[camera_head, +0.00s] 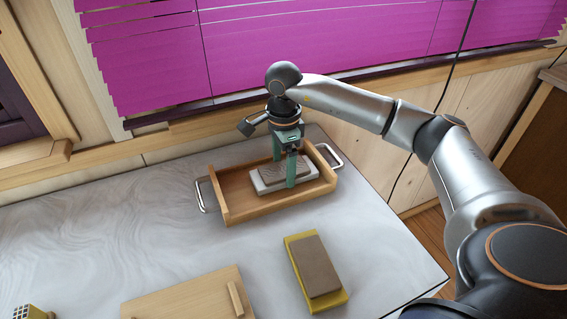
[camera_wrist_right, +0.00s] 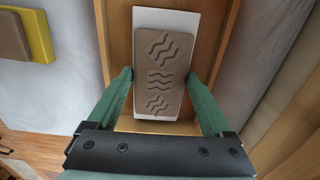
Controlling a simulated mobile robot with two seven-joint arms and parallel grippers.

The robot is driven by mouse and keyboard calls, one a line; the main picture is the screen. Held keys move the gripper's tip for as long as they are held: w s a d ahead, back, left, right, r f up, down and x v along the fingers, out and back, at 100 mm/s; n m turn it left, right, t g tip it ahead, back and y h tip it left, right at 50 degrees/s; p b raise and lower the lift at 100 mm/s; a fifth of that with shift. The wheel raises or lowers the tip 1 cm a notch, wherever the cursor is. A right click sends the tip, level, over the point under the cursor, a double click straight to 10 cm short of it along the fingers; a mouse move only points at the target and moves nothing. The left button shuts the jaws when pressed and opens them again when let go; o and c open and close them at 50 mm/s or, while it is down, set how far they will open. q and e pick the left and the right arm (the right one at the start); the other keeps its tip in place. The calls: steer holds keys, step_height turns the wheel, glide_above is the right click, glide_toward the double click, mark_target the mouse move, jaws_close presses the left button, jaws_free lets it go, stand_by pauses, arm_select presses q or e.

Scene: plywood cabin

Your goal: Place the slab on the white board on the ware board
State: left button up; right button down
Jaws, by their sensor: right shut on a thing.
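A grey-brown slab (camera_head: 283,168) with wavy grooves, clear in the right wrist view (camera_wrist_right: 160,75), lies flat on a white board (camera_head: 268,187). Both are within the outline of a wooden tray (camera_head: 240,213) with metal handles. I cannot tell if the board is lifted off the tray floor. A pale wooden board with a raised strip, seemingly the ware board (camera_head: 180,298), lies at the front. My left gripper is out of view.
A second, plain brown slab (camera_head: 316,265) lies on a yellow board (camera_head: 295,256) right of the pale board. The marbled table (camera_head: 100,230) is clear at left. A wall with blinds stands behind.

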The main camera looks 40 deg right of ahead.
mark_target(283, 169)
steer(key=shift+f, duration=0.15)
jaws_free()
steer(key=shift+r, duration=0.2)
step_height(283, 169, up, 12)
stand_by(0.5)
stand_by(0.4)
